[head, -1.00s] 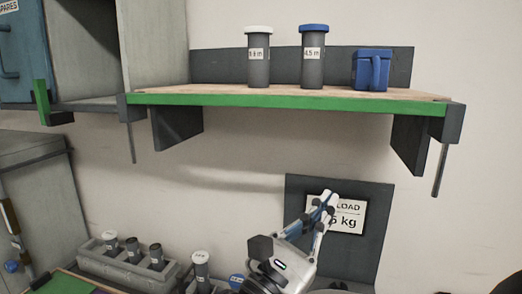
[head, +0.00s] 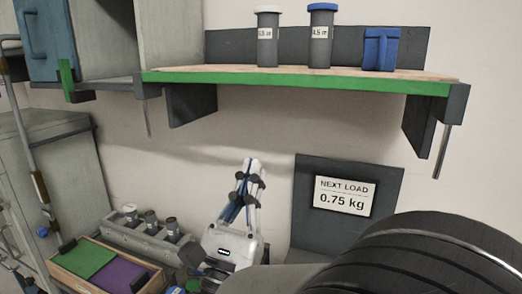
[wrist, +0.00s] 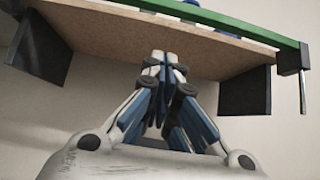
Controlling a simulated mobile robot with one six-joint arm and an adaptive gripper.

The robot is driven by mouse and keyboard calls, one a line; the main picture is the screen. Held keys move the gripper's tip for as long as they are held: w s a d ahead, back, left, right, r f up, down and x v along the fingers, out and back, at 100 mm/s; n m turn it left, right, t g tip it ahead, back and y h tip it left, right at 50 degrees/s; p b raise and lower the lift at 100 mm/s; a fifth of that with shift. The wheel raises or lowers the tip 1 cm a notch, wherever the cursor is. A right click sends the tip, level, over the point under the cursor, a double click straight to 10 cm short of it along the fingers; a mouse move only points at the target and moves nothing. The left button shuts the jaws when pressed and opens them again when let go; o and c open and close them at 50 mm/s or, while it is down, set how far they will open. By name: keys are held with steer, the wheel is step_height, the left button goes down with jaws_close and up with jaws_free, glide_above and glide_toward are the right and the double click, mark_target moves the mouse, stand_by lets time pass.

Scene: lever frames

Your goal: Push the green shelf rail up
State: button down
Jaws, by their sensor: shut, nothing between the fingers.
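The green shelf rail (head: 300,82) runs along the front edge of a wooden wall shelf (head: 225,72), between dark end brackets. In the wrist view the green rail (wrist: 235,30) crosses the top, with the shelf's underside (wrist: 110,45) below it. My gripper (head: 252,165) is below the shelf, fingers pointing up, shut and empty. In the wrist view my gripper (wrist: 160,62) overlaps the shelf's underside; I cannot tell the exact gap, but the head view shows it apart from the rail.
A sign (head: 345,196) reads "NEXT LOAD 0.75 kg". A blue-doored cabinet (head: 45,40) adjoins at left. Below are a jar rack (head: 120,228) and a green-and-purple tray (head: 70,268).

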mark_target(267, 79)
steer(key=s+r+p+x, duration=0.2)
steer(key=p+x, duration=0.2)
steer(key=x, duration=0.7)
steer(key=shift+w+a+r+p, duration=0.2)
steer(key=shift+w+r+p, duration=0.05)
steer(key=shift+w+p, duration=0.05)
step_height(267, 79, up, 9)
steer(key=p, duration=0.5)
steer(key=shift+f, duration=0.4)
